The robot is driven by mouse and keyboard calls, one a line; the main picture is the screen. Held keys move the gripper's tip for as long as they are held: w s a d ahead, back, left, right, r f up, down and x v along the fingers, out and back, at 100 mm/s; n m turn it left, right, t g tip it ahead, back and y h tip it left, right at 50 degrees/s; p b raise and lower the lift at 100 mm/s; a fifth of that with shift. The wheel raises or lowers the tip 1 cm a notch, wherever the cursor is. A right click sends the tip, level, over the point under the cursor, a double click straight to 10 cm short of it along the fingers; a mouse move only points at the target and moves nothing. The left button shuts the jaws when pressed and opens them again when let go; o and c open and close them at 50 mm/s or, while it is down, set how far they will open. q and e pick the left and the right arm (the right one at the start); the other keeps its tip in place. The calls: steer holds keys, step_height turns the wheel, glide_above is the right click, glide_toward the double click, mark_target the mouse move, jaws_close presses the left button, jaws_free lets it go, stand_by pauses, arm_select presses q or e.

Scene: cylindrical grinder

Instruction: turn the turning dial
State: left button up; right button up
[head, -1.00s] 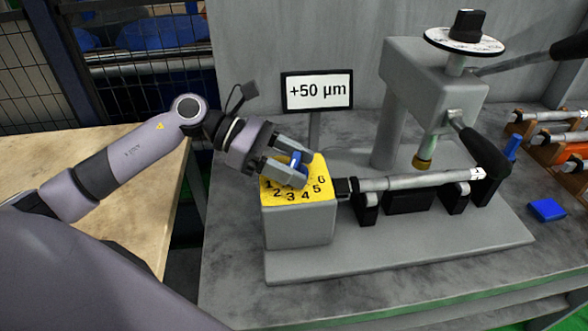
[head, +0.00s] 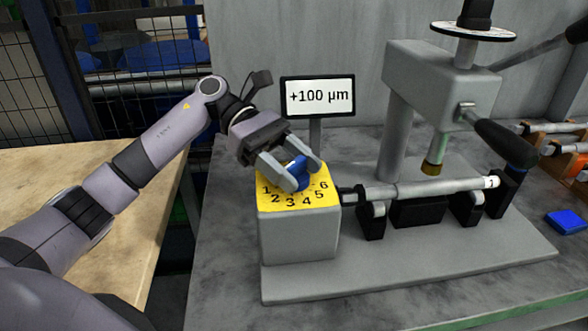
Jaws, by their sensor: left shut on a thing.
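The turning dial is a blue knob (head: 299,174) on top of a yellow plate (head: 300,203) printed with numbers 1 to 6. The plate covers a grey box (head: 300,238) at the left end of the grinder base. My left gripper (head: 297,176) comes down from the upper left and is shut on the blue knob, one finger on each side. The fingers hide part of the knob and of the plate's far side. The display (head: 319,96) behind the box reads +100 µm. My right gripper is not in view.
A metal shaft (head: 430,190) lies on black supports to the right of the box. A grey column head (head: 440,95) with a black handle (head: 506,145) stands over it. A blue block (head: 566,221) and an orange rack (head: 565,160) are at the far right.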

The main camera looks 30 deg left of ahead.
arm_select(q)
steer(key=o, duration=1)
steer(key=shift+c, duration=0.2)
steer(key=shift+a, duration=0.1)
steer(key=shift+b+v, duration=0.35)
steer(key=shift+v, duration=3.2)
